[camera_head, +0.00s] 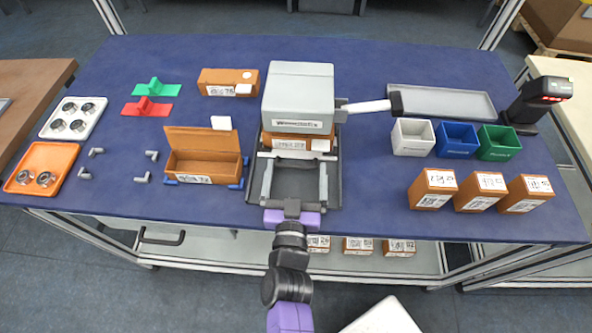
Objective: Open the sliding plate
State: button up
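A grey press-like device (298,88) with a white lever stands at the table's middle. Below its head is an orange-brown labelled carton (298,143). A dark grey base with a plate (334,182) extends from under the device toward me. A thin light bar crosses this base just in front of the carton. My gripper (296,168) is over the front of the base, its two grey fingers spread wide and pointing away from me. I see nothing held between them. Whether the fingers touch the plate or bar cannot be told from this view.
An open orange-brown box (203,165) stands close left. White, blue (456,139) and green bins, several labelled cartons (432,190) and a black scanner (540,103) are at right. A grey tray (440,101) lies behind the bins. Trays with metal parts (42,168) are at far left.

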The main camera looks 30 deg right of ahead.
jog(key=c, duration=1.6)
jog(key=p+v, duration=0.1)
jog(key=v, duration=0.8)
jog(key=shift+s+a, duration=0.1)
jog(key=shift+s, duration=0.2)
jog(key=o, duration=1.8)
jog(key=shift+b+v, duration=0.85)
jog(key=shift+v, duration=3.05)
